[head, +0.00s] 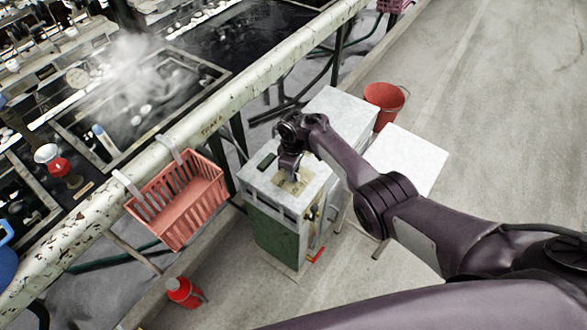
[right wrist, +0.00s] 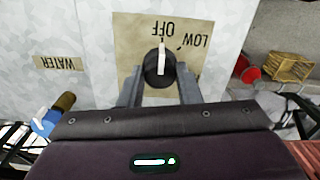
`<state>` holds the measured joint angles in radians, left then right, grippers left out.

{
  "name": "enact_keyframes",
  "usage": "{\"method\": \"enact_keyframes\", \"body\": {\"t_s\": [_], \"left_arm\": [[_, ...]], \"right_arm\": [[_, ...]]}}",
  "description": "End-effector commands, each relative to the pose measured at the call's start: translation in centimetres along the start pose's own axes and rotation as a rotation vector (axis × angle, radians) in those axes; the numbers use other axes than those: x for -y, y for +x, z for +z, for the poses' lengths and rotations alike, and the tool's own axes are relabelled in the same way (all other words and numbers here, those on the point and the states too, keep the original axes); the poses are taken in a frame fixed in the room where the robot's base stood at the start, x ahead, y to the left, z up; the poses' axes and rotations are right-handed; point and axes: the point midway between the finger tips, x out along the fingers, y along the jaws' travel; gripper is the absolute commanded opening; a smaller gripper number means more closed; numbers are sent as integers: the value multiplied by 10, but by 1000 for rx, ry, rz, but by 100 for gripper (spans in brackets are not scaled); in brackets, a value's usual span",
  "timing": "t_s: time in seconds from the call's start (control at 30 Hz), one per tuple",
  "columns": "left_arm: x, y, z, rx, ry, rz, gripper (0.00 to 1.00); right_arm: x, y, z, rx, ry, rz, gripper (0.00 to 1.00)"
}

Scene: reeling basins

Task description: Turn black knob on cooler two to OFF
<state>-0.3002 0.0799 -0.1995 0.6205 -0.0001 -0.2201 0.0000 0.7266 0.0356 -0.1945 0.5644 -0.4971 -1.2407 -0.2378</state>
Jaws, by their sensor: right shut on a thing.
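The cooler (head: 275,225) is a box with a white top and a green side, standing beside the railing. A tan label plate (right wrist: 128,48) on its top carries the words OFF and LOW, upside down in the right wrist view. The black knob (right wrist: 153,72) sits on this plate. Its white pointer line runs nearly straight up the picture, its upper end close to the word OFF. My right gripper (right wrist: 160,82) is shut on the knob, one finger on each side. In the head view my right gripper (head: 290,167) reaches down over the cooler's top and hides the knob. My left gripper is not in view.
A red basket (head: 180,200) hangs on the worn railing (head: 225,100) left of the cooler. A red bottle (head: 184,292) stands on the floor. Behind are another white-topped box (head: 335,105), a red bucket (head: 385,100) and a white panel (head: 415,155). The floor at right is open.

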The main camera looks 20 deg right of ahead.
Motion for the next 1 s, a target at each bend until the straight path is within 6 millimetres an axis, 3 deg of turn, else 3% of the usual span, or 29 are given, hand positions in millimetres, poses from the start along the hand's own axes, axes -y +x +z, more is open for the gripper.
{"method": "enact_keyframes", "body": {"t_s": [0.13,0.17,0.3,0.67,1.0], "left_arm": [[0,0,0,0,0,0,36],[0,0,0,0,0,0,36],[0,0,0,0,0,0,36],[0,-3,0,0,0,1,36],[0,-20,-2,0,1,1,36]], "right_arm": [[-1,-2,-2,-4,-1,3,8],[-1,-2,-2,-4,-1,3,33],[-1,-1,-1,-3,-1,2,51],[0,-7,-1,-2,0,1,52],[0,-61,-1,-3,-1,1,52]]}}
